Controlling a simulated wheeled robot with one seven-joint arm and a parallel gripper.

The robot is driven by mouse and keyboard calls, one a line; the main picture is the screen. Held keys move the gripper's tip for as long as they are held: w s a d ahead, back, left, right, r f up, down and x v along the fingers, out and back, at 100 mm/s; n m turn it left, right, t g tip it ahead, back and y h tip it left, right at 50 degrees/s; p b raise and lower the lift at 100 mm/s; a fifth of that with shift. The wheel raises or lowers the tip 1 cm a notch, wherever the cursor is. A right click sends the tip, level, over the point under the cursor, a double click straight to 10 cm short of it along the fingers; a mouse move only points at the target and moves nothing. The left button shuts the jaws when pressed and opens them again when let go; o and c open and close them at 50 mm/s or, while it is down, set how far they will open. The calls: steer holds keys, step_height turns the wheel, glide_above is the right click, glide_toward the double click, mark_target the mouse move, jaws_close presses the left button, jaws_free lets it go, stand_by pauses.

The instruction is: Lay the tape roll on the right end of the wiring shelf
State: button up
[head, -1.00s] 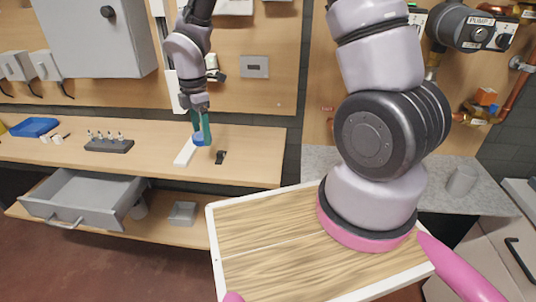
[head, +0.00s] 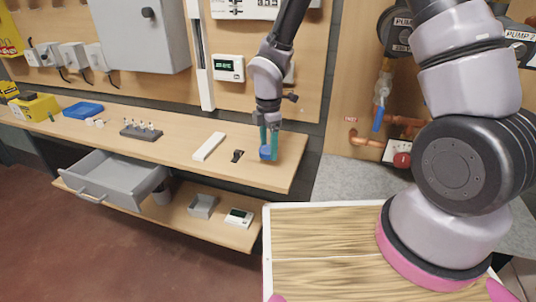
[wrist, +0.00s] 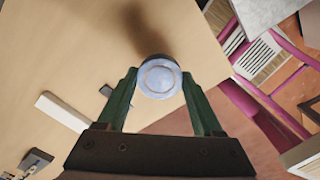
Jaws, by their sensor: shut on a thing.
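The blue tape roll (head: 265,152) is held between the green fingers of my gripper (head: 270,150) near the right end of the wiring shelf (head: 180,140). In the wrist view the roll (wrist: 159,77) shows its pale round face between the fingertips (wrist: 160,85), with the shelf's wooden top (wrist: 70,60) beyond it. A shadow lies on the shelf beside the roll. I cannot tell whether the roll touches the shelf top or hangs just above it.
A white trunking piece (head: 209,146) and a small black item (head: 238,156) lie left of my gripper. A grey drawer (head: 115,180) stands open below. A lower shelf (head: 190,222) holds a grey box and a thermostat. The shelf's right end around the roll is otherwise clear.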

mark_target(268, 154)
steer(key=shift+f, duration=1.5)
steer(key=shift+f, duration=0.1)
steer(key=o, duration=1.3)
steer(key=shift+o, duration=0.2)
steer(key=shift+a, duration=0.1)
step_height(268, 154, up, 12)
